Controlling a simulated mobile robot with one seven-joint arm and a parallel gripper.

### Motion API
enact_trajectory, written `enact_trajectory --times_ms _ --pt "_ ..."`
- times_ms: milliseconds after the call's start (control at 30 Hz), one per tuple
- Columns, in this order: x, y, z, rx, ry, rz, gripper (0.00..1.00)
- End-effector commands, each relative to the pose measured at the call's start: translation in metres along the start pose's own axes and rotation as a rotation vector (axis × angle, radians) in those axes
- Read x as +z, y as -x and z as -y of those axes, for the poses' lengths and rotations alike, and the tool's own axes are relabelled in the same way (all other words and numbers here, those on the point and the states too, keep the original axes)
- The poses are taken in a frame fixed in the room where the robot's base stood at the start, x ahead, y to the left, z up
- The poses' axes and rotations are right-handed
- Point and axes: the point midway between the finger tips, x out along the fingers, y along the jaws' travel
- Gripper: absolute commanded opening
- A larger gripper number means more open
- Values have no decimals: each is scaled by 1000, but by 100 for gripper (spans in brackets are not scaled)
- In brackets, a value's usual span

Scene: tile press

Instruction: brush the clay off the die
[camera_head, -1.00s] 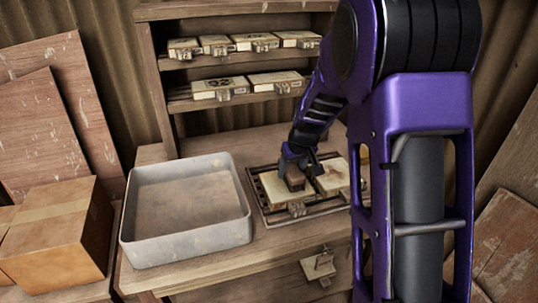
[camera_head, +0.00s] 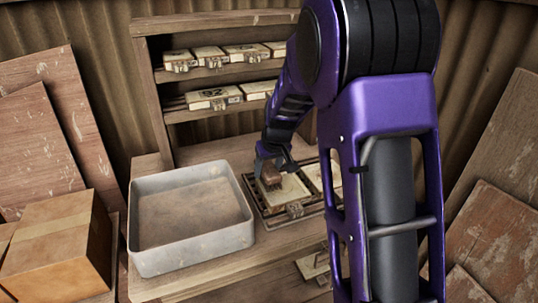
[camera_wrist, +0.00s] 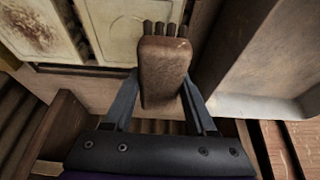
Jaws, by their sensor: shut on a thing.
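My gripper (camera_head: 272,163) is shut on a brown block brush (camera_wrist: 163,72), with its short dark bristles pointing away from the fingers. In the head view the brush (camera_head: 270,177) is over the left edge of an open mould's left cream plate (camera_head: 291,188). I cannot tell whether the bristles touch it. In the wrist view this plate (camera_wrist: 118,28) shows a raised outline and looks mostly clean. The other plate (camera_wrist: 38,28) carries a brown, speckled patch like clay. In the head view my arm partly hides that plate (camera_head: 313,176).
A large grey tray (camera_head: 190,262) stands left of the mould on the wooden bench. Shelves (camera_head: 228,111) behind hold several closed latched moulds. Another latched piece (camera_head: 312,265) sits low at the front. A cardboard box (camera_head: 50,250) is at far left.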

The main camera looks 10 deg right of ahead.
Motion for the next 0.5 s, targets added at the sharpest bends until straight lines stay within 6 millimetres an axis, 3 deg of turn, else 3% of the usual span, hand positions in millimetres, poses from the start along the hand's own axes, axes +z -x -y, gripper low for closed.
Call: enact_trajectory --times_ms 500 --pt "-22 42 -1 2 -1 -4 0"
